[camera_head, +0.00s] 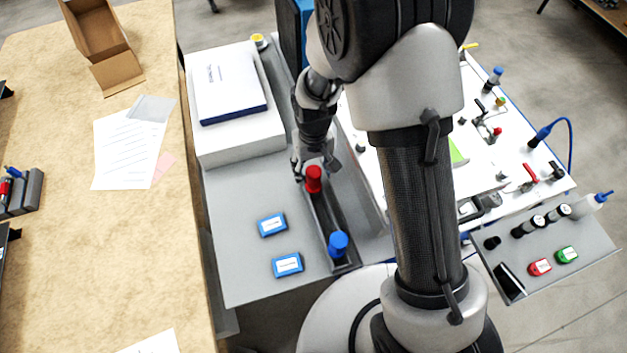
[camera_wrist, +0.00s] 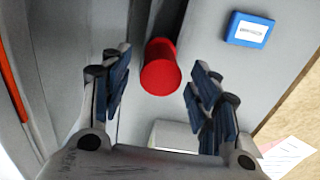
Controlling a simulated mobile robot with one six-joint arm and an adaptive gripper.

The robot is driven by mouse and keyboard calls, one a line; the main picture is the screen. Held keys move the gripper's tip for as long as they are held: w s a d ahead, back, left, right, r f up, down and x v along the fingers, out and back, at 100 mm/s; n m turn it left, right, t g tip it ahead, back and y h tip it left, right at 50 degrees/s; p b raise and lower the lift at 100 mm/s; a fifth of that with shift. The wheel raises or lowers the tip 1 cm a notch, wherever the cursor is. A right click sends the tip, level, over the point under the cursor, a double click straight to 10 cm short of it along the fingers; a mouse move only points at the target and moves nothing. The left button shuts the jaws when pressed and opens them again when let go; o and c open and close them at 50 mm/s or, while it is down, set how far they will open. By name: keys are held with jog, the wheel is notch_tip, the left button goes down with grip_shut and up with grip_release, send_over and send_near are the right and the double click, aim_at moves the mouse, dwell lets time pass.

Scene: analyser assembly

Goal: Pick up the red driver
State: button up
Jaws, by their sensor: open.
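The red driver (camera_head: 314,179) stands in the far end of a dark narrow holder (camera_head: 333,225) on the grey work surface. In the wrist view its red cap (camera_wrist: 160,70) shows between the two fingers, a little beyond their tips. My gripper (camera_head: 314,170) is open and empty at the driver, with its fingers on either side. In the wrist view my gripper (camera_wrist: 158,88) has a clear gap on both sides of the cap. The driver's lower part is hidden in the holder.
A blue-capped driver (camera_head: 338,243) stands at the holder's near end. Two blue boxes (camera_head: 272,224) (camera_head: 287,265) lie left of it. A white box (camera_head: 235,100) stands behind left. A grey tray (camera_head: 548,262) with several items is at right.

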notch_tip(320, 180, down, 5)
jog(key=shift+f+b, duration=0.15)
jog(key=shift+b, duration=0.7)
jog(key=shift+s, duration=0.1)
grip_shut()
